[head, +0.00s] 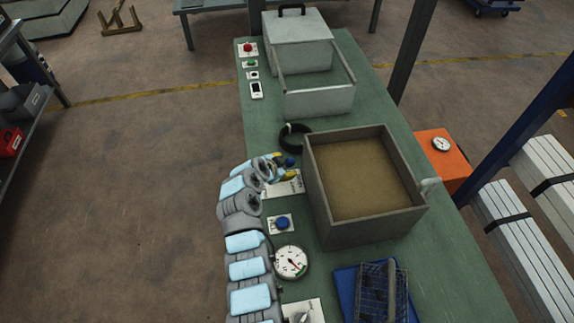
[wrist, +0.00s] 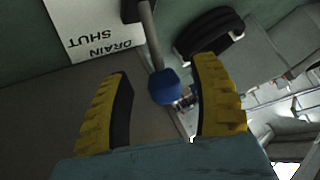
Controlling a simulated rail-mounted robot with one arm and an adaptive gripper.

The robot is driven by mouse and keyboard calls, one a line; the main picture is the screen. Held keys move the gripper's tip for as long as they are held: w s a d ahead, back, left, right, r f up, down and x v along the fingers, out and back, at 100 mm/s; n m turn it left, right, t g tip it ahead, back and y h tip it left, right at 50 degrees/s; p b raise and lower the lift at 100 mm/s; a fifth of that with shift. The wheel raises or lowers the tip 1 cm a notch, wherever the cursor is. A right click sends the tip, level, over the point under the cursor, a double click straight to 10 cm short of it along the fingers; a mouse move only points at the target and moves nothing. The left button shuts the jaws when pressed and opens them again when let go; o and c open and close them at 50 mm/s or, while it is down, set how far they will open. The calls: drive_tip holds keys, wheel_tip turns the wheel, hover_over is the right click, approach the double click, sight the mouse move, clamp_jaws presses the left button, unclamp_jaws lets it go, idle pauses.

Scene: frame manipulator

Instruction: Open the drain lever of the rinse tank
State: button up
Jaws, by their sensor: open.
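The drain lever shows in the wrist view as a grey rod (wrist: 151,38) with a blue knob (wrist: 164,88) at its end. The knob also shows in the head view (head: 290,162), by the left side of the rinse tank (head: 318,205), which holds brownish liquid. A white plate (wrist: 90,25) behind the lever reads "DRAIN SHUT". My gripper (wrist: 163,68) is open, with its yellow fingers on either side of the knob. In the head view my gripper (head: 281,171) is over the label plate beside the tank. I cannot tell whether either finger touches the knob.
A black ring (head: 294,137) lies just beyond my gripper. A blue button (head: 282,223) and a dial gauge (head: 291,262) are nearer, beside my arm. A wire basket (head: 371,300) sits on a blue tray in front. A grey open box (head: 318,100) stands at the back.

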drive_tip(key=shift+x, duration=1.2)
clamp_jaws()
